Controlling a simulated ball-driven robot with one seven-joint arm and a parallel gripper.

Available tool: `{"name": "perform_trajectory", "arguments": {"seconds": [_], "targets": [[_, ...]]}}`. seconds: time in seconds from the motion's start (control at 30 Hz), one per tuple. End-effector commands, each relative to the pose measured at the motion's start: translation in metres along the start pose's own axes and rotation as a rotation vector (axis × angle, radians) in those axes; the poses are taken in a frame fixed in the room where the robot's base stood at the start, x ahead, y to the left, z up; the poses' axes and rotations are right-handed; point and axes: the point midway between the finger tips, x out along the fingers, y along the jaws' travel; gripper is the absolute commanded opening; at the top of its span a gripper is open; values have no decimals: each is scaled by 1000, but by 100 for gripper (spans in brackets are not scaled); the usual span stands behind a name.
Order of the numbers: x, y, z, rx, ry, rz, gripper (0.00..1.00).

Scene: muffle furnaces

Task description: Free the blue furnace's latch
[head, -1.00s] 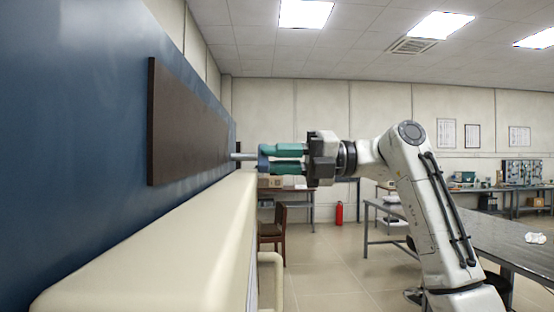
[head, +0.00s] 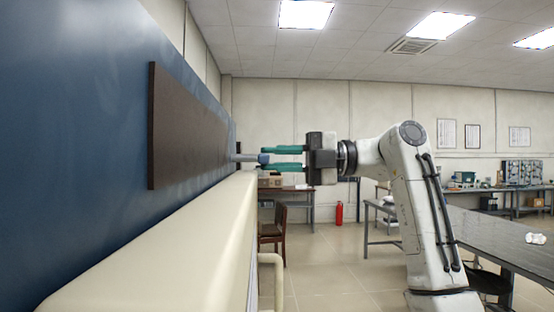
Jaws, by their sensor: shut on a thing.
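The blue furnace (head: 70,130) fills the left side of the head view as a large blue face seen at a steep angle. The latch (head: 245,157) shows as a short grey stem with a blue-grey handle, sticking out past the far end of the blue face. My gripper (head: 265,158) comes from the right with its two teal fingers, one above the other, shut on the latch handle. The fingers hide part of the handle, so I cannot tell its exact angle.
A dark brown panel (head: 185,125) stands out from the blue face. A long cream ledge (head: 160,240) runs below it, just under my gripper. A chair (head: 271,228), a table (head: 300,191) and a fire extinguisher (head: 339,212) stand behind. A grey workbench (head: 490,236) is at right.

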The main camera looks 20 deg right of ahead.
Motion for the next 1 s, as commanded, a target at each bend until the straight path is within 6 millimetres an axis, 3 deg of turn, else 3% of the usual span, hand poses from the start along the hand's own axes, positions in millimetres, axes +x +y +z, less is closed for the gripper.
{"name": "perform_trajectory", "arguments": {"seconds": [0.37, 0.4, 0.63, 1.0], "targets": [[0, -1, 1, 26, -2, -1, 0], [0, -1, 1, 26, -2, -1, 23], [0, -1, 0, 23, -1, -1, 45], [-10, -1, 1, 22, -2, -1, 45]]}}
